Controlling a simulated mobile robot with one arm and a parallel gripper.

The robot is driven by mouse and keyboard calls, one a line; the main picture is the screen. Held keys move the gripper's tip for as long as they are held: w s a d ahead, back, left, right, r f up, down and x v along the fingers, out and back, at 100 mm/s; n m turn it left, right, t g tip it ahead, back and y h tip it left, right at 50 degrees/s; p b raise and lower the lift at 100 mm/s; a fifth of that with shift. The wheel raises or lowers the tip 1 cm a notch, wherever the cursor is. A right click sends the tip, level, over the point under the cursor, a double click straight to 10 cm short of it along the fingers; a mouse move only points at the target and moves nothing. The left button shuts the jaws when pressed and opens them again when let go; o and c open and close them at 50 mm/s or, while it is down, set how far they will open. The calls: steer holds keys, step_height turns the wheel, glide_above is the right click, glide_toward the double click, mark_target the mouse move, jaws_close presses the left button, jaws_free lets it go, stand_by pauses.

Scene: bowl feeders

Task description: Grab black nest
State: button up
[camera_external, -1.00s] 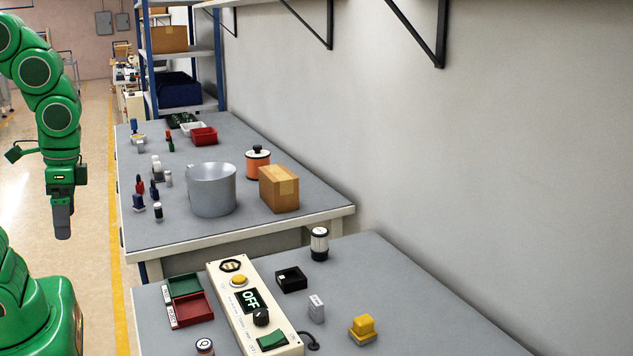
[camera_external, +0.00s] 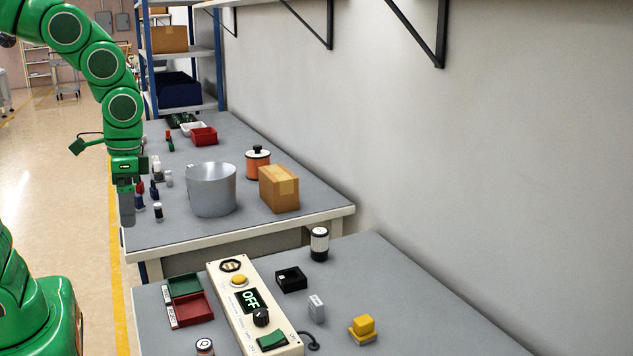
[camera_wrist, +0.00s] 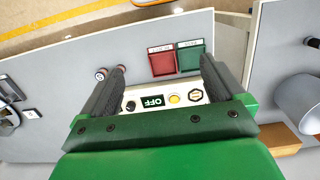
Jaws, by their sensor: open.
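The black nest (camera_external: 291,279) is most likely the small black square block with a recess on the near grey table, right of the control panel. I cannot find it in the wrist view, where my gripper's body covers much of the scene. My gripper (camera_external: 127,222) hangs pointing down at the left edge of the far table, well away from the nest to the left. In the wrist view my gripper (camera_wrist: 162,62) has its two dark fingers wide apart with nothing held between them.
The control panel (camera_external: 241,294) reading OFF stands between the nest and the green tray (camera_external: 184,286) and red tray (camera_external: 193,309). A grey block (camera_external: 316,308), yellow block (camera_external: 363,328) and black-and-white cylinder (camera_external: 319,244) stand around the nest. A metal pot (camera_external: 211,190) and cardboard box (camera_external: 279,188) are on the far table.

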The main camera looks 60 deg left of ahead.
steer(key=w+f, duration=0.3)
steer(key=w, duration=0.6)
steer(key=w+f, duration=0.3)
steer(key=w, duration=0.6)
steer(key=t, duration=0.1)
glide_toward(291, 274)
steer(key=shift+s+d+f, duration=0.2)
steer(key=shift+s+d, duration=0.3)
steer(key=shift+d, duration=0.3)
steer(key=shift+w+f, duration=0.15)
steer(key=shift+f, duration=0.05)
steer(key=shift+w+f, duration=0.1)
steer(key=shift+f, duration=3.85)
steer(key=shift+s, duration=0.25)
steer(key=c, duration=1.3)
